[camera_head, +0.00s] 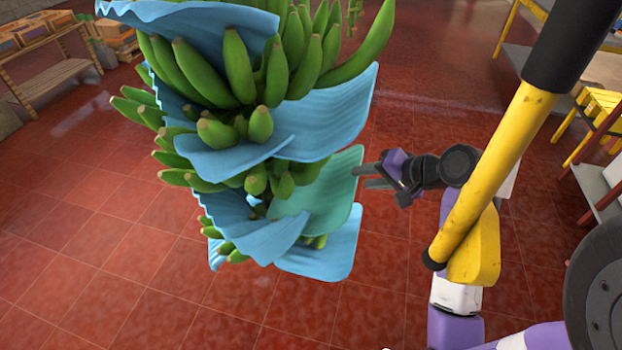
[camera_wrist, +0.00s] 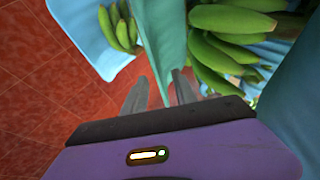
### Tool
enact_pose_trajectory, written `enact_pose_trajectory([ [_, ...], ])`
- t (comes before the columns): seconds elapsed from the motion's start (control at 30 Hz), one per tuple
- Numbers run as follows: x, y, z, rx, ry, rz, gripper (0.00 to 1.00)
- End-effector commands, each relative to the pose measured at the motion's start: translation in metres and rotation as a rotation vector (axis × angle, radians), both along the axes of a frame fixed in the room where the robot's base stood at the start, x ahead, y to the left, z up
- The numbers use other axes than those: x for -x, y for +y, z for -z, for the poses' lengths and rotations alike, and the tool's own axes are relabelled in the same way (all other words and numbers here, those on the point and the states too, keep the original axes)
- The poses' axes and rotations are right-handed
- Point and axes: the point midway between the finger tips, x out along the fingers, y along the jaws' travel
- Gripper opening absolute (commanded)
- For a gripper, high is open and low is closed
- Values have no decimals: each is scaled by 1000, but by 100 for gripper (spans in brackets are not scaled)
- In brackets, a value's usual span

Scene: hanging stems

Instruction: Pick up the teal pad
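The teal pad (camera_head: 323,196) hangs among the green bananas on the right side of the bunch, between blue pads. My gripper (camera_head: 361,177) is at the pad's right edge, coming from the right, with its two fingers apart. In the wrist view the teal pad (camera_wrist: 164,42) runs down between the open fingers (camera_wrist: 160,80), its near edge in the gap. I see no clear sign of the fingers pressing on it. Part of the pad is hidden behind bananas and a blue pad above it.
Blue pads (camera_head: 325,122) sit above and below the teal one, close to my gripper. Bananas (camera_wrist: 217,58) lie just right of the fingers in the wrist view. A wooden rack (camera_head: 48,75) stands far left, and yellow furniture (camera_head: 590,110) far right. Red tiled floor is open around the bunch.

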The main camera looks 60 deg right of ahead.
Motion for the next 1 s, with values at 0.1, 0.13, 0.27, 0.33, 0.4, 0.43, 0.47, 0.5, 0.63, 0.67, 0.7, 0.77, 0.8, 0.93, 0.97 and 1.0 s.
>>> enact_pose_trajectory([
  [0.1,-3,0,3,-3,1,0,34],
  [0.13,-4,-1,5,-3,1,-1,34],
  [0.27,-14,-2,14,-4,1,-2,34],
  [0.33,-19,-3,18,-3,0,-1,34],
  [0.4,-23,-5,23,-4,2,-1,34],
  [0.43,-25,-5,26,-5,2,0,34],
  [0.47,-27,-6,29,-4,2,0,34],
  [0.5,-31,-7,34,-5,2,0,34],
  [0.63,-44,-10,47,-3,2,-2,34],
  [0.67,-46,-11,49,-3,2,-1,34],
  [0.7,-49,-11,52,-2,1,0,34],
  [0.77,-52,-12,55,-2,2,0,34],
  [0.8,-53,-12,56,-1,2,0,34],
  [0.93,-53,-13,56,-1,1,1,34],
  [0.97,-53,-13,56,-1,1,1,34],
  [1.0,-53,-13,56,-1,1,1,34],
])
